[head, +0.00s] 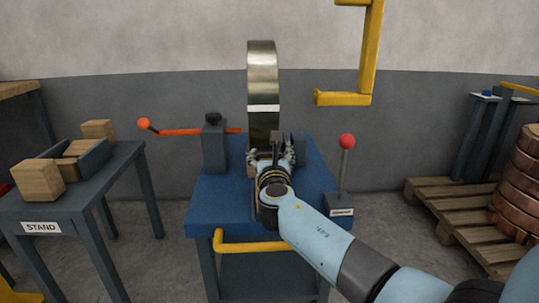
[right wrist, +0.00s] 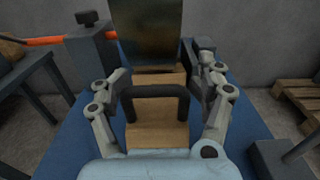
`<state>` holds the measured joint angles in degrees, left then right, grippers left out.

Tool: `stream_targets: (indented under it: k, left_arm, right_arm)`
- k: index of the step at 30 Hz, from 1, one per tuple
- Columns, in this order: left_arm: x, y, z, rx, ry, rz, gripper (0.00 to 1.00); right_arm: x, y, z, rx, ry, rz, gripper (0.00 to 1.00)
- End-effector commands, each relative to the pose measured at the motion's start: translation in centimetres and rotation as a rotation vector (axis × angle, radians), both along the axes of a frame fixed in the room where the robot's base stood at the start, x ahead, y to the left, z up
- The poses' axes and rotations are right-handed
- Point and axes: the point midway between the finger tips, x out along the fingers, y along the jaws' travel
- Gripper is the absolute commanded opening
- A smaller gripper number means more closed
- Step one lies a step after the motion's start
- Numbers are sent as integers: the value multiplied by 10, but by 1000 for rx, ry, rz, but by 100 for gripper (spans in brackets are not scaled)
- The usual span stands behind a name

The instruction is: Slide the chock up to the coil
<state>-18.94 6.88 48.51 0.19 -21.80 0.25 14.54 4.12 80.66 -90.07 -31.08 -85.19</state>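The coil (head: 263,75) is a tall, narrow metal ring with a white band, standing upright on the blue-topped table (head: 215,200). Its lower part shows at the top of the right wrist view (right wrist: 147,30). The chock (right wrist: 155,137) is a wooden block with a black handle (right wrist: 155,90), in front of the coil. A dark line shows between wood and coil; I cannot tell whether they touch. My right gripper (right wrist: 164,78) is open, its fingers on either side of the chock and handle. It hides most of the chock in the head view (head: 270,157). My left gripper is out of view.
A clamp post (head: 214,145) with an orange lever stands left of the coil. A red-knobbed lever (head: 346,160) is at the table's right. A stand (head: 90,185) with wooden blocks is at left. A yellow hook (head: 345,98) hangs above right. Pallets (head: 440,205) lie at right.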

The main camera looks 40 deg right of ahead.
Motion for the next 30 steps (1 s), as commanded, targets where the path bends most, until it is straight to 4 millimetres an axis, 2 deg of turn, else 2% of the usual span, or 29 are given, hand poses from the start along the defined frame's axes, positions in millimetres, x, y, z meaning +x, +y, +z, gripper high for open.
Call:
stream_targets:
  k: [8,11,24,30]
  left_arm:
    - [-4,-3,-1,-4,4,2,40]
    - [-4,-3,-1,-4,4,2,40]
    - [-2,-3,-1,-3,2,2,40]
    - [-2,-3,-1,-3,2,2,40]
  right_arm:
    - [0,1,0,1,-1,2,74]
    - [-7,5,-1,2,1,3,74]
    - [-83,51,-2,4,2,0,74]
    - [-101,61,0,1,1,0,74]
